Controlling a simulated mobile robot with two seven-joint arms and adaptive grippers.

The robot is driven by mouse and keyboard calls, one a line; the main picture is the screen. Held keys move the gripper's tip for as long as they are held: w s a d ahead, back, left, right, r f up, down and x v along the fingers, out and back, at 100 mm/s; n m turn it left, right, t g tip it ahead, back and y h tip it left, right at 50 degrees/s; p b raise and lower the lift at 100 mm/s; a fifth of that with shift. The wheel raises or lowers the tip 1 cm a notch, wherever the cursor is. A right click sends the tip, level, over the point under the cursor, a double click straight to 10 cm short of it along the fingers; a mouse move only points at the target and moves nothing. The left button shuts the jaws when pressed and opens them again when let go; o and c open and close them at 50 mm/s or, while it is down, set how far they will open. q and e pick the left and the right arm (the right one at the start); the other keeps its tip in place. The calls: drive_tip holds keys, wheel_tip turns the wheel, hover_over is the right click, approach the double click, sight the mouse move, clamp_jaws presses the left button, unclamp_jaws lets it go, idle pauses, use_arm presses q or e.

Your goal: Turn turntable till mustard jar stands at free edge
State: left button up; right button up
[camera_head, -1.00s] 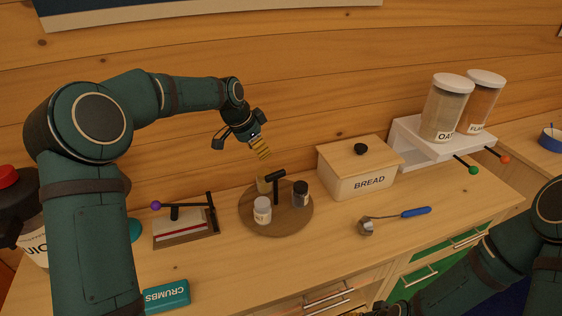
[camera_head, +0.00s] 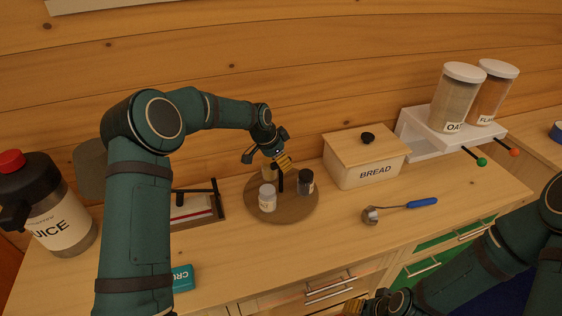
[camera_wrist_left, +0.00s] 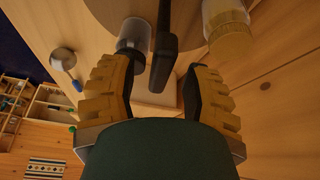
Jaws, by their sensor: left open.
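The round brown turntable (camera_head: 285,216) lies on the counter. A dark upright handle (camera_head: 281,184) rises near its middle. A yellowish jar, likely the mustard jar (camera_head: 266,173), stands at its back, wall side, partly hidden; its yellow lid shows at right in the left wrist view (camera_wrist_left: 230,40). A white-lidded jar (camera_head: 267,199) stands at the front left, a dark-lidded jar (camera_head: 306,183) at the right. My left gripper (camera_head: 282,165) is open just above the handle, which shows between its fingers in the left wrist view (camera_wrist_left: 165,45). My right gripper (camera_head: 355,305) is low at the bottom edge, mostly hidden.
A bread box (camera_head: 362,174) stands right of the turntable. A ladle (camera_head: 400,208) with a blue handle lies in front of it. A lever board (camera_head: 200,208) is at the left, partly behind my arm, with a juice jug (camera_head: 60,225) beyond.

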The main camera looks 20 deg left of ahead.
use_arm(q)
drive_tip(key=shift+w+d+f, duration=0.1)
drive_tip(key=shift+f, duration=0.2)
clamp_jaws()
